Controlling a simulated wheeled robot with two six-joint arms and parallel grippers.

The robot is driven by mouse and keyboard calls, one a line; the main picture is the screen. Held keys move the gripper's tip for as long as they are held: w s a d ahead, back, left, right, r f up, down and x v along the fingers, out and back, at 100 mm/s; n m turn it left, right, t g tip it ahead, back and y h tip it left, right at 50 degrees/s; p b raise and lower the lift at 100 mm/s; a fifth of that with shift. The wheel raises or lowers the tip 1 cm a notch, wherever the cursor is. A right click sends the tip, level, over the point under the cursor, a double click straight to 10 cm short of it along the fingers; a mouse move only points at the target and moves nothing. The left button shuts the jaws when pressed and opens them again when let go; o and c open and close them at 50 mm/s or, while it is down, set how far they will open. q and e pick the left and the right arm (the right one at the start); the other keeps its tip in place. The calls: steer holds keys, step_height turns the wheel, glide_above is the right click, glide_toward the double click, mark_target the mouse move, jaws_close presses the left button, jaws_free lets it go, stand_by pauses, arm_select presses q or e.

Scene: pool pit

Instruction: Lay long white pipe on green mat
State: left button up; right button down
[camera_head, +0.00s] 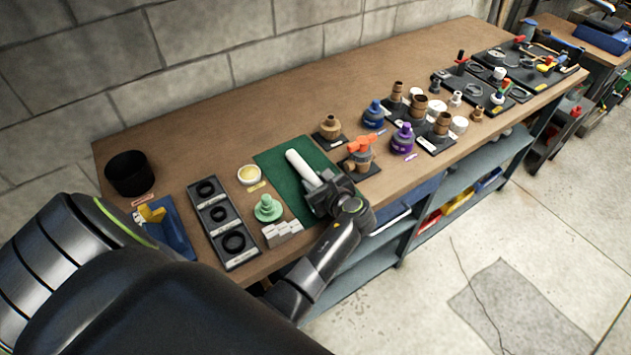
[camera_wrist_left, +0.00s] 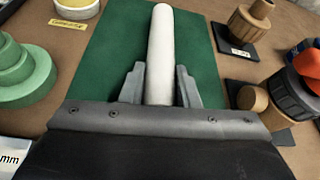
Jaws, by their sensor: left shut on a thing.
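The long white pipe (camera_head: 303,167) is over the green mat (camera_head: 279,158) on the bench, with its far end pointing toward the wall. My left gripper (camera_head: 327,190) is shut on the near part of the pipe. In the left wrist view the pipe (camera_wrist_left: 161,50) stands out between the two fingers of my left gripper (camera_wrist_left: 161,88), with the green mat (camera_wrist_left: 110,50) behind it. I cannot tell whether the pipe touches the mat. The pipe's near end is hidden by the gripper. My right gripper is not in view.
Left of the mat are a green stepped piece (camera_head: 268,208), a yellow-topped jar (camera_head: 249,175) and a black tray with rings (camera_head: 222,222). Right of it stand a brown fitting (camera_head: 330,127) and an orange-handled valve (camera_head: 362,148). The bench behind the mat is clear.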

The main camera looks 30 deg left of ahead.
arm_select(q)
steer(key=shift+f, duration=0.25)
